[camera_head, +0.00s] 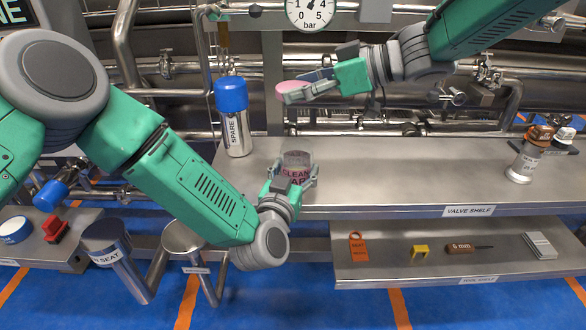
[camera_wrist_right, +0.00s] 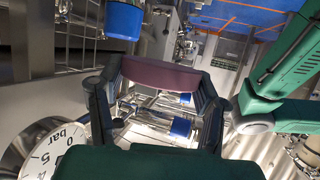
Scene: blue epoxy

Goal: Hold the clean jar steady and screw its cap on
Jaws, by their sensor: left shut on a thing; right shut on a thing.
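The clean jar (camera_head: 297,160) is a clear jar with a pink "CLEAN JAR" label, standing upright on the valve shelf in the head view. Its top looks uncapped. My left gripper (camera_head: 291,181) is shut around the jar's lower part from the front. The cap (camera_head: 289,89) is a pink disc, held up above and slightly left of the jar, apart from it. My right gripper (camera_head: 305,91) is shut on the cap. In the right wrist view the cap (camera_wrist_right: 160,75) shows dark maroon between the two fingertips.
A blue-capped SPARE cylinder (camera_head: 236,130) stands left of the jar. A metal valve part (camera_head: 525,160) stands at the shelf's right end. The valve shelf (camera_head: 420,180) is clear between. The lower tool shelf (camera_head: 370,275) holds small tools. A pressure gauge (camera_head: 310,12) and pipes are behind.

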